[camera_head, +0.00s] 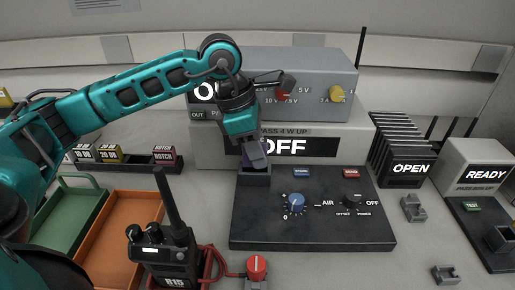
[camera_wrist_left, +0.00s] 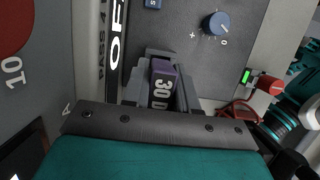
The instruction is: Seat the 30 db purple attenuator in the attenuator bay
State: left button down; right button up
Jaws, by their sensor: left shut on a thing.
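The purple attenuator (camera_wrist_left: 163,85), with a white "30 D" showing on its label, is between the fingers of my left gripper (camera_head: 257,158). In the head view only a purple sliver (camera_head: 246,157) of it shows beside the fingers. My left gripper is shut on it and points down at the attenuator bay (camera_head: 254,180), a dark block at the back left of the black panel. The attenuator is over or in the bay's mouth; the fingers hide how deep it sits. My right gripper is not in view.
The black panel (camera_head: 312,229) carries knobs and buttons. A grey instrument (camera_head: 300,67) stands close behind. Left are a rack (camera_head: 130,160) of labelled modules, a green tray (camera_head: 57,243) and an orange tray (camera_head: 112,205). A handheld radio (camera_head: 170,255) stands in front, beside a red-topped part (camera_head: 257,267).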

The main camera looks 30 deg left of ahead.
pick_arm(q)
jog(key=shift+f+b, duration=0.55)
jog(key=shift+f, duration=0.15)
jog(key=c, duration=0.8)
grip_release()
jog(key=p+v, duration=0.2)
jog(key=v, duration=1.1)
jog(key=shift+d+f, duration=0.1)
